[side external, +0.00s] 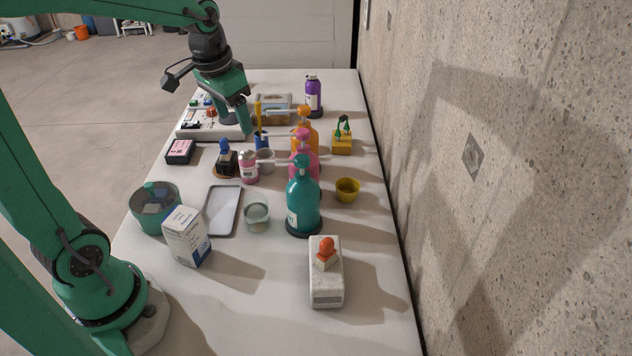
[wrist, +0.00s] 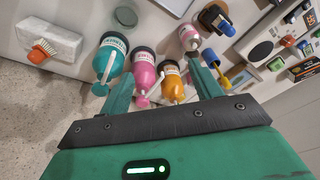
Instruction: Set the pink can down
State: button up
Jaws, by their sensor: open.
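The pink can (side external: 249,167) stands upright on the white table, near its middle, with a pale label band. It also shows in the wrist view (wrist: 188,37), near the top and beyond the fingertips. My gripper (side external: 238,122) is over the far left part of the table, by the control panel, behind the can in the side view. In the wrist view my gripper (wrist: 159,68) has its two fingers spread wide apart with no object held between them. The can is clear of the fingers.
Teal (side external: 303,205), pink (side external: 304,160) and orange (side external: 307,130) pump bottles stand in a row right of the can. A dark-based stamp (side external: 227,160) is close on its left. A grey tray (side external: 223,211) lies nearer. The front table area is mostly clear.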

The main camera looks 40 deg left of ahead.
jog(key=s+d+r+t, duration=0.1)
jog(key=s+d, duration=0.2)
jog(key=s, duration=0.3)
jog(key=s+d+t, duration=0.2)
jog(key=s+d, duration=0.2)
jog(key=s, duration=0.2)
jog(key=shift+s+d+r, duration=0.25)
jog(key=shift+s+r, duration=0.05)
jog(key=shift+r, duration=0.05)
jog(key=shift+o, duration=0.5)
